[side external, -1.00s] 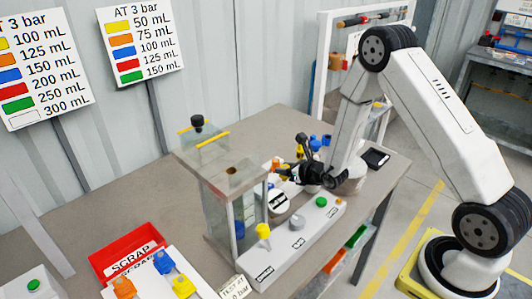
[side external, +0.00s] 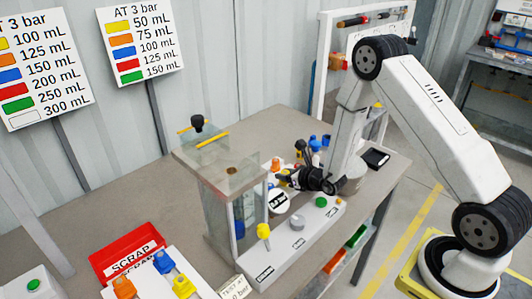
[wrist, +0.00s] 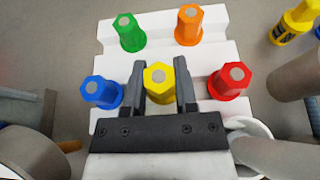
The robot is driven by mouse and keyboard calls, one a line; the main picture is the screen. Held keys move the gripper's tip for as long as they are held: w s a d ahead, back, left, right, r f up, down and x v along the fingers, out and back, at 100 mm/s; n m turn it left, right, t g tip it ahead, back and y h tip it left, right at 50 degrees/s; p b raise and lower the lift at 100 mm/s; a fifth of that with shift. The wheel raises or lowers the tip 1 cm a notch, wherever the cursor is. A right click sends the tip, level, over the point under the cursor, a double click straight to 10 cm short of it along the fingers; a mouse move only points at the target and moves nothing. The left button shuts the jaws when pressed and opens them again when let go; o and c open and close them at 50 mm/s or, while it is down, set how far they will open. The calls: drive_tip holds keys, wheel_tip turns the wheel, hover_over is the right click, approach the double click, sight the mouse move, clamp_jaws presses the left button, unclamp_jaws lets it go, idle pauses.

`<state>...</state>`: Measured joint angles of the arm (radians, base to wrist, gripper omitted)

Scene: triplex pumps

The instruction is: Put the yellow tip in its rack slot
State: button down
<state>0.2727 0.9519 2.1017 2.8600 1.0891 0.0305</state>
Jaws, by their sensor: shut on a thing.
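In the wrist view, the yellow tip (wrist: 159,82) is a hexagonal piece with a grey centre. It sits between the two fingers of my gripper (wrist: 159,85), which is shut on it. The white rack (wrist: 187,53) lies below and around the tip. I cannot tell whether the tip is in a slot or just above it. In the side external view, my gripper (side external: 288,178) is low behind the pump console, and the held tip and rack are mostly hidden there.
On the rack stand green (wrist: 128,32), orange (wrist: 189,24), blue (wrist: 101,92) and red (wrist: 229,81) tips, close around my fingers. A yellow object (wrist: 296,22) lies at the upper right. The glass tank (side external: 235,205) stands left of my gripper in the side view.

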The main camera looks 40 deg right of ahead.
drive_tip(key=shift+f, duration=0.55)
drive_tip(key=shift+c, duration=1.6)
unclamp_jaws()
drive_tip(key=shift+v, duration=1.1)
wheel_tip(320, 180, up, 7)
drive_tip(key=shift+s, duration=0.35)
drive_tip(key=shift+r, duration=0.1)
